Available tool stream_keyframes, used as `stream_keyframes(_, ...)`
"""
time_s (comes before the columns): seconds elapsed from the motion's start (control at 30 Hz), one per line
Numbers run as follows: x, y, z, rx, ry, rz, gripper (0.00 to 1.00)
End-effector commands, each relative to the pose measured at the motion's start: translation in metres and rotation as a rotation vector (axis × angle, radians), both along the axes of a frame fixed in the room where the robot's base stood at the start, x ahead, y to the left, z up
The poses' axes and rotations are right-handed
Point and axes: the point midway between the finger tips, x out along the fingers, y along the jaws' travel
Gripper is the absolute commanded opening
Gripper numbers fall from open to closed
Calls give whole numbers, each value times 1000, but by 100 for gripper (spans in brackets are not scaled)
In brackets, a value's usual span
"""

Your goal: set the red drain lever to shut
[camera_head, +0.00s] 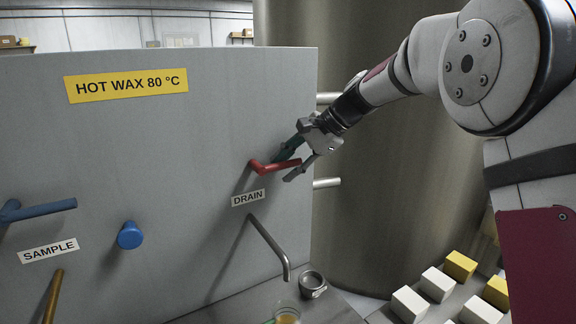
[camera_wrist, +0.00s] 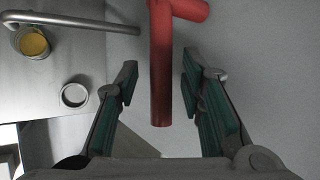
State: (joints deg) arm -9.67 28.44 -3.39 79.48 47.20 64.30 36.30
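The red drain lever (camera_head: 276,167) sticks out from the grey panel above the DRAIN label (camera_head: 248,198). Its handle lies roughly level and points right in the head view. My gripper (camera_head: 287,164) is at the handle's free end, with its fingers apart. In the wrist view the red lever (camera_wrist: 161,75) hangs down between the two open fingers (camera_wrist: 160,100), with a visible gap on each side. The bent drain pipe (camera_head: 270,246) comes out below the label. It also shows in the wrist view (camera_wrist: 70,22).
A blue SAMPLE lever (camera_head: 40,210) and a blue knob (camera_head: 130,235) are on the panel at left. A container of yellow liquid (camera_head: 287,316) and a small metal cup (camera_head: 312,283) stand below the pipe. White and yellow blocks (camera_head: 438,284) lie at lower right, before a large metal tank (camera_head: 400,190).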

Motion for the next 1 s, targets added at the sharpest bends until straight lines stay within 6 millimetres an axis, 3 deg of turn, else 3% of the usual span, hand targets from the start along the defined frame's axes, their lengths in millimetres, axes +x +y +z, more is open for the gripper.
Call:
stream_keyframes(0.6,-14,-68,75,0,-2,-2,36)
stream_keyframes(1.0,-18,-79,87,-1,1,0,36)
